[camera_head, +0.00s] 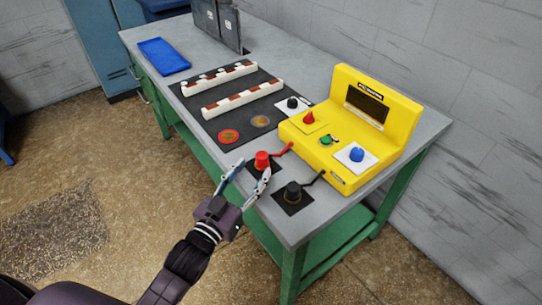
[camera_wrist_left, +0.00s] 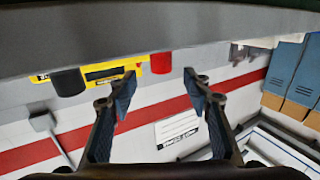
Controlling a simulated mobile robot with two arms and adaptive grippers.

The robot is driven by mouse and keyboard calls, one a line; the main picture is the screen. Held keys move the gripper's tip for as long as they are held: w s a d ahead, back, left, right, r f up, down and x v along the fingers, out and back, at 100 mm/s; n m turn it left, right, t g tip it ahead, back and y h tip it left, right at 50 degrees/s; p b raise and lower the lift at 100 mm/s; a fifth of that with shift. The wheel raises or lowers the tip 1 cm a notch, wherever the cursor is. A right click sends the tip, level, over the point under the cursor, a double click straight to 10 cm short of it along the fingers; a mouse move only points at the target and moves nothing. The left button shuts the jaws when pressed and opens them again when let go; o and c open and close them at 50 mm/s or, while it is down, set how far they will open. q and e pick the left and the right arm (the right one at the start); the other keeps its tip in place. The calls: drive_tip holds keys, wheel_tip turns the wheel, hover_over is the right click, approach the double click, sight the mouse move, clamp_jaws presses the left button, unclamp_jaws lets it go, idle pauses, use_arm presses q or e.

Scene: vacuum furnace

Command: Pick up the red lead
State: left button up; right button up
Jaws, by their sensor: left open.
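The red lead (camera_head: 262,159) is a red knob-like plug with a short red cable toward the yellow device. It stands upright on a dark square pad near the table's front edge. My left gripper (camera_head: 253,169) is open and empty, its fingertips close to the red lead on its near side. In the left wrist view the red lead (camera_wrist_left: 161,63) shows ahead, between the two spread fingers (camera_wrist_left: 160,82). I cannot tell whether a finger touches it. My right gripper is not in view.
A black lead (camera_head: 293,191) stands just right of the red one; it also shows in the wrist view (camera_wrist_left: 68,82). A yellow device (camera_head: 375,125) with knobs sits behind. White strips (camera_head: 243,98), round discs and a blue tray (camera_head: 163,56) lie farther left.

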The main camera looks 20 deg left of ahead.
sight(259, 160)
use_arm(q)
drive_tip(key=shift+w+r, duration=0.1)
drive_tip(key=shift+w, duration=0.4)
drive_tip(key=shift+w+d+r+p, duration=0.15)
drive_tip(key=shift+w+p, duration=0.35)
drive_tip(key=shift+w, duration=0.7)
drive_tip(key=shift+w+d, duration=0.15)
drive_tip(key=shift+w, duration=0.5)
drive_tip(key=shift+w+d, duration=0.15)
drive_tip(key=shift+w, duration=0.75)
drive_tip(key=shift+f, duration=0.2)
drive_tip(key=c, duration=0.5)
clamp_jaws()
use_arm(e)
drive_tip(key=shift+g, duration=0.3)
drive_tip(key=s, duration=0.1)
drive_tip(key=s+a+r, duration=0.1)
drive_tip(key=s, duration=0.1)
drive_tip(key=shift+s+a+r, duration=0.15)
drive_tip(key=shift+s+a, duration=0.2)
